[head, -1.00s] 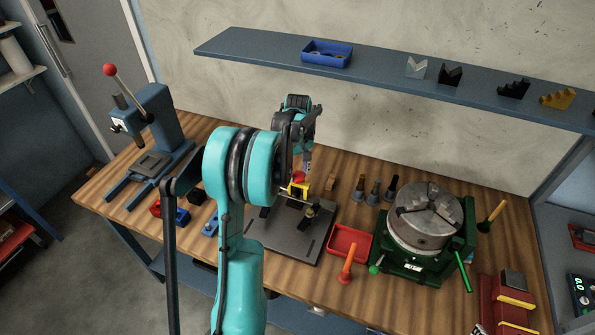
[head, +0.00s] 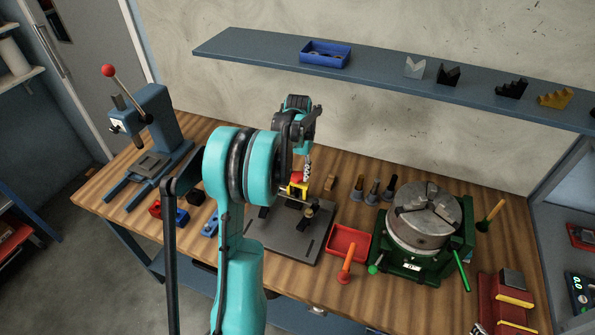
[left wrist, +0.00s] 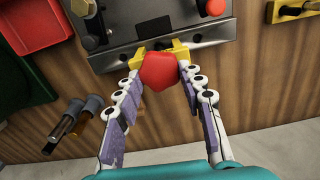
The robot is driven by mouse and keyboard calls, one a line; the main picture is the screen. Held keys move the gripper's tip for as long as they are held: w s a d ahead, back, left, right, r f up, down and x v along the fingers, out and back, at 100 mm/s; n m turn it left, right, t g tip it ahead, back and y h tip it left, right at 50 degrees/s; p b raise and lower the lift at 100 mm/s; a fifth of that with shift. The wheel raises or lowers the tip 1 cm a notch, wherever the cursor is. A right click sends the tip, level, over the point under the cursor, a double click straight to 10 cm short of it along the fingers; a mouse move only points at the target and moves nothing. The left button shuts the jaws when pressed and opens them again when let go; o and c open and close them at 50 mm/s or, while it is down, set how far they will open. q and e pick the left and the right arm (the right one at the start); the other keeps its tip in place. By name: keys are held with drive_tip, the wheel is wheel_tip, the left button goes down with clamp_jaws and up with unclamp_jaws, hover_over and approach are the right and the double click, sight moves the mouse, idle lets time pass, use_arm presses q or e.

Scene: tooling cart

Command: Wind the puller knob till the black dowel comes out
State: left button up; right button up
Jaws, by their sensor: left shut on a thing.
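The red faceted puller knob (left wrist: 158,71) sits between the fingers of my left gripper (left wrist: 160,82) in the left wrist view. The gripper is shut on the knob, with its pads touching the sides. Behind the knob is the yellow puller body (left wrist: 181,51), against the dark grey plate (left wrist: 180,36). In the head view my left gripper (head: 306,170) reaches down at the yellow puller (head: 299,188), at the back of the dark plate (head: 288,239). I cannot make out the black dowel for certain. My right gripper is out of view.
Right of the plate are a red tray (head: 349,243), an orange-handled tool (head: 347,262) and a green-based chuck (head: 427,218). Several dark holders (head: 373,192) and a small wooden block (head: 330,183) stand behind. A blue press (head: 154,120) stands left.

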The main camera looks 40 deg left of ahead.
sight(298, 175)
use_arm(q)
drive_tip(key=m, duration=0.4)
drive_tip(key=shift+d, duration=0.1)
drive_tip(key=m, duration=0.4)
drive_tip(key=shift+m, duration=0.3)
idle(0.4)
drive_tip(key=o, duration=1.2)
drive_tip(key=shift+c, duration=0.2)
wheel_tip(298, 175, up, 12)
